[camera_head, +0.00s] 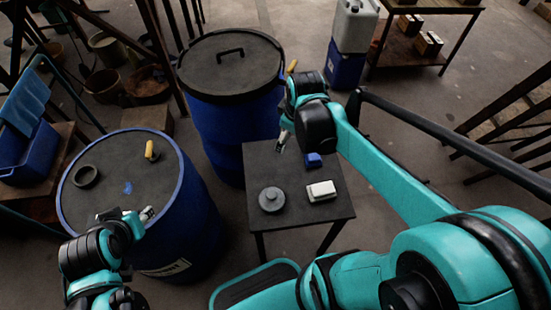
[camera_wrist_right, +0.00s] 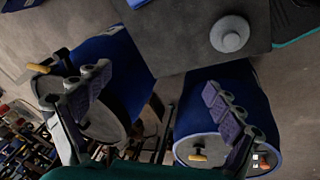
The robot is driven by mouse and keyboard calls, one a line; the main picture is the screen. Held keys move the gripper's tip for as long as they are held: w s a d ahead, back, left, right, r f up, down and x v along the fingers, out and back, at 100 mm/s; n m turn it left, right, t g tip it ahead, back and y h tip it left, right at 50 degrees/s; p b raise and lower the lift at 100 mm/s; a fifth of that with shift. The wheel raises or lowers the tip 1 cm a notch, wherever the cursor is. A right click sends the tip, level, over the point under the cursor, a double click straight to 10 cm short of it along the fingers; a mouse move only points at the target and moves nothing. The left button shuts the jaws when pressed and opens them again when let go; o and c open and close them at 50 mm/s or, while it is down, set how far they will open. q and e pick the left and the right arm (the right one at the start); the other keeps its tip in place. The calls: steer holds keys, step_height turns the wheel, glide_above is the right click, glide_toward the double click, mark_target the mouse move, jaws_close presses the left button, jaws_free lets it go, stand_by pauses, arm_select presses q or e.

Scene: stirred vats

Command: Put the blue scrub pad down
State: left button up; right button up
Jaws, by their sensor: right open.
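The blue scrub pad (camera_head: 313,160) lies on the dark small table (camera_head: 295,215), near its far right part in the head view. My right gripper (camera_head: 283,141) is over the far edge of the table, left of the pad and apart from it. In the right wrist view its two fingers (camera_wrist_right: 160,105) are spread wide with nothing between them.
A grey round lid (camera_head: 272,200) and a white block (camera_head: 321,190) stand on the table near the pad. A tall blue vat (camera_head: 215,125) with a dark lid is behind. A yellow handle (camera_head: 151,151) and dark ring (camera_head: 85,176) are on the left vat's top.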

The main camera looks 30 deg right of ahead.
steer(key=s+a+r+m+t, duration=0.2)
steer(key=s+a+m+t, duration=0.1)
steer(key=s+a+m, duration=0.4)
steer(key=shift+s+a+y, duration=0.4)
steer(key=shift+s+a, duration=0.25)
steer(key=shift+a, duration=0.4)
